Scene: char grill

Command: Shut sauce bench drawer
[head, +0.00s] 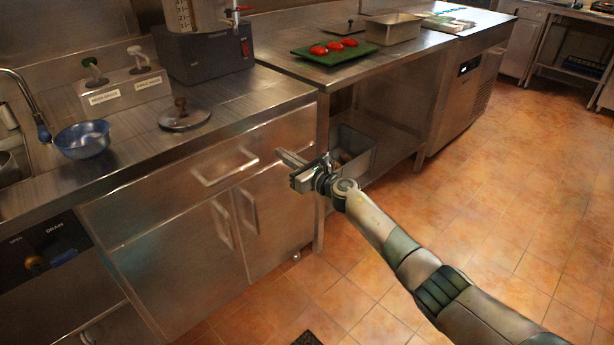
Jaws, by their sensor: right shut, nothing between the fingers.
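The sauce bench (240,97) is a steel counter on the left, with a drawer (160,184) under its top. The drawer has a bar handle (224,180). Its front looks about level with the bench face, and I cannot tell whether a small gap is left. My right gripper (279,154) is shut and empty. In the picture it lies in front of the drawer's right end, right of the handle. I cannot tell whether it touches the front. My left gripper is not in view.
Two cupboard doors (190,265) with handles lie under the drawer. On the bench are a blue bowl (82,139), a round lid (185,116), labelled sauce pumps (120,92) and a grey appliance (205,52). A second steel table holds a green tray (311,58). The tiled floor (480,185) at right is clear.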

